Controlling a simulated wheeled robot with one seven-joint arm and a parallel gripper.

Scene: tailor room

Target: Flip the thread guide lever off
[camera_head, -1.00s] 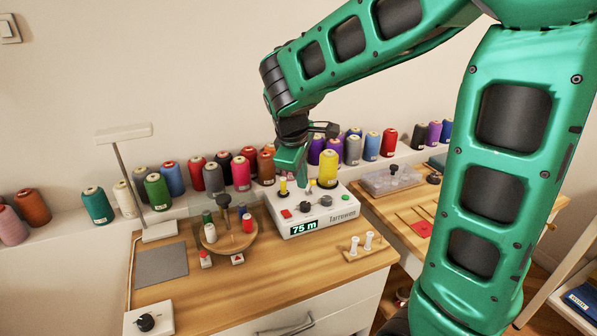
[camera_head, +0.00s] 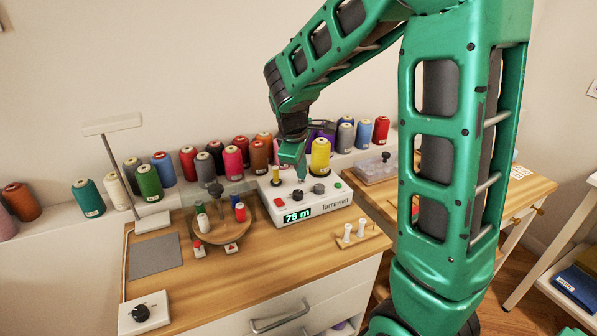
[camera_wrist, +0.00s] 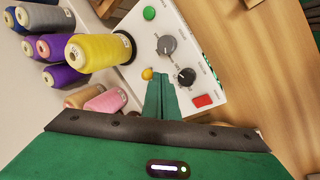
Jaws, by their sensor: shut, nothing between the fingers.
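The white winding machine (camera_head: 330,206) stands on the wooden desk, its display reading 75 m. A small yellow round knob (camera_wrist: 147,73), which looks like the lever's tip, shows in the wrist view between the large yellow thread cone (camera_wrist: 92,52) and the machine's dials. My gripper (camera_wrist: 160,82) is shut and empty, its green fingertips right beside this knob; I cannot tell whether they touch.
A grey dial (camera_wrist: 166,45), a black dial (camera_wrist: 186,77) and a red button (camera_wrist: 202,100) lie close to my fingertips. Thread cones line the shelf behind.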

